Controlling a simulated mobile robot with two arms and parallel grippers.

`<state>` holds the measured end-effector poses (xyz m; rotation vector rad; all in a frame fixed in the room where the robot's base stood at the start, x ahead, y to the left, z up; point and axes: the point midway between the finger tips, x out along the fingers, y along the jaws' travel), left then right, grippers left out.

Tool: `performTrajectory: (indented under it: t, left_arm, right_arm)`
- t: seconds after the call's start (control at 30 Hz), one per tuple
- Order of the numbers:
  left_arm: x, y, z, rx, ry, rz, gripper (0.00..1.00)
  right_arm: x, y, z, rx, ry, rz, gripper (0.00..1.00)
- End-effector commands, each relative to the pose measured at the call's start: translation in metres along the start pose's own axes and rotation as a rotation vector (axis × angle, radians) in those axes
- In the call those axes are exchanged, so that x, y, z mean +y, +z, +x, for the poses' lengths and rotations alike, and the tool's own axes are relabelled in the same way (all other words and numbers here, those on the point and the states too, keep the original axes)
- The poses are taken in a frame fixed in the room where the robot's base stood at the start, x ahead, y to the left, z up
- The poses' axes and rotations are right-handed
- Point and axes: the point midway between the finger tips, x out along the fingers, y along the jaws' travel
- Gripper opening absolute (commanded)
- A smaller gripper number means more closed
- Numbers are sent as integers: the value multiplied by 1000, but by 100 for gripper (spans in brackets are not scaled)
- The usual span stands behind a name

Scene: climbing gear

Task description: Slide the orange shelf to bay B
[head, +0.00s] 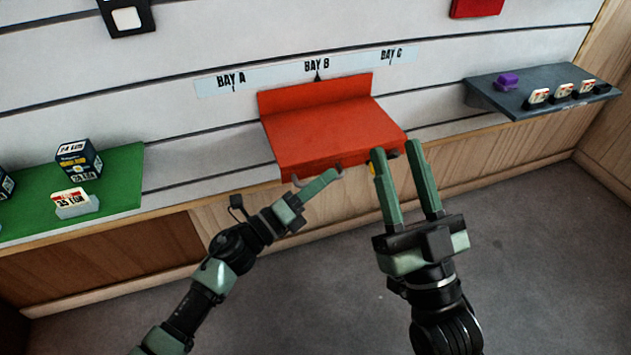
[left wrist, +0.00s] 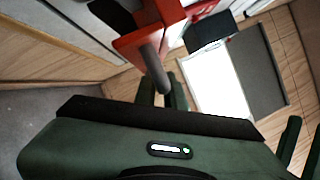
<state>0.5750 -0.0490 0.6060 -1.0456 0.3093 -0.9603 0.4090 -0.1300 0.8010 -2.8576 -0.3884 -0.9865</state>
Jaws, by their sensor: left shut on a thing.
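The orange shelf (head: 325,133) is mounted on the slatted wall. Its raised back edge stands below the BAY B label (head: 317,66), with the label's pointer near the middle of that edge. My left gripper (head: 334,174) is at the shelf's front edge, left of its middle. In the left wrist view a grey rod-like handle on the orange shelf (left wrist: 130,46) runs down to the fingers, which are shut on it. My right gripper (head: 396,148) is open at the shelf's front right corner, beside a dark knob. Contact there is unclear.
A green shelf (head: 120,180) with boxes and a price card is at left. A dark grey shelf (head: 515,98) with a purple item (head: 508,80) and several cards is at right. BAY A (head: 231,80) and BAY C (head: 391,55) labels flank BAY B. Wall beside the orange shelf is clear.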

Motion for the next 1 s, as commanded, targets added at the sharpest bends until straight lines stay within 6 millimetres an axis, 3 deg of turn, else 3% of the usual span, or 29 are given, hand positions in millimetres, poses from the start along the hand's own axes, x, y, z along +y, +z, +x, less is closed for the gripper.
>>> performTrajectory:
  t: [0.17,0.2,0.23,0.57,0.67,1.0]
  left_arm:
    - [0,-1,0,1,-1,-1,0]
    - [0,-1,0,1,-1,-1,14]
    - [0,-1,0,1,-1,-1,20]
    - [0,0,-2,0,0,-1,20]
    - [1,0,-10,0,3,-1,20]
    - [0,0,-65,0,2,-3,20]
  right_arm:
    - [0,0,0,0,0,0,36]
    - [0,0,0,0,0,0,36]
    - [0,0,0,0,0,0,36]
    - [0,0,0,0,0,1,36]
    - [0,1,1,-11,0,1,36]
    - [4,31,-2,-172,7,-6,36]
